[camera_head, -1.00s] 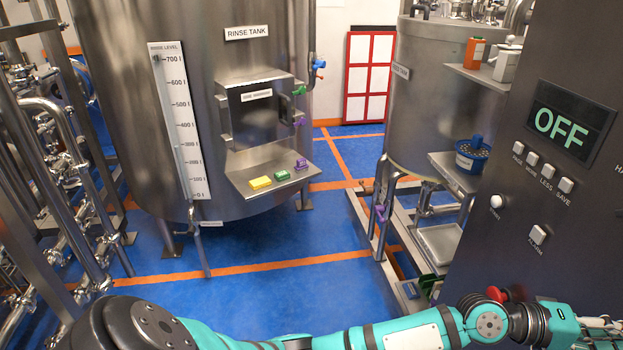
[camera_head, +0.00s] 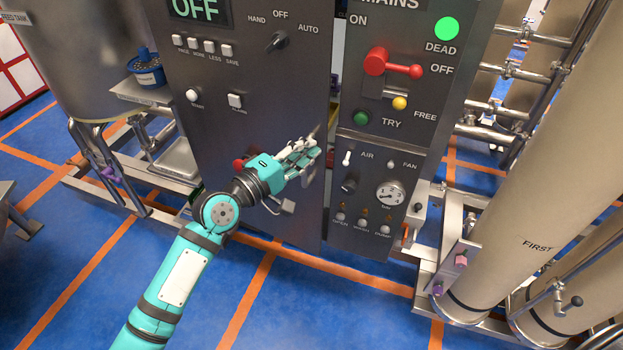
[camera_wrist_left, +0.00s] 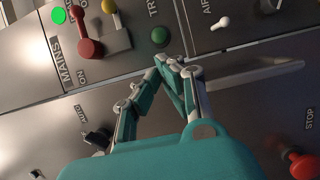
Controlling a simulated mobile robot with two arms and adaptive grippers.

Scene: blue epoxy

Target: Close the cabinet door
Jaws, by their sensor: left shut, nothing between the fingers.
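The cabinet door (camera_head: 262,110) is the tall dark grey panel with the OFF display and buttons. Its right edge stands slightly apart from the mains panel (camera_head: 372,150), with a narrow dark gap between them. My left gripper (camera_head: 314,150) is in front of the door's right edge, beside the gap. Its fingers are shut and empty. In the left wrist view the closed fingertips (camera_wrist_left: 178,68) show near a long grey bar (camera_wrist_left: 260,76), probably the door handle. I cannot tell whether they touch it. The right gripper is out of view.
The mains panel carries a red lever (camera_head: 392,66), coloured buttons and a gauge (camera_head: 390,193). A red stop knob (camera_wrist_left: 304,165) sits on the door near my wrist. Large beige cylinders (camera_head: 540,190) stand at the right. Blue floor (camera_head: 330,320) is clear in front.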

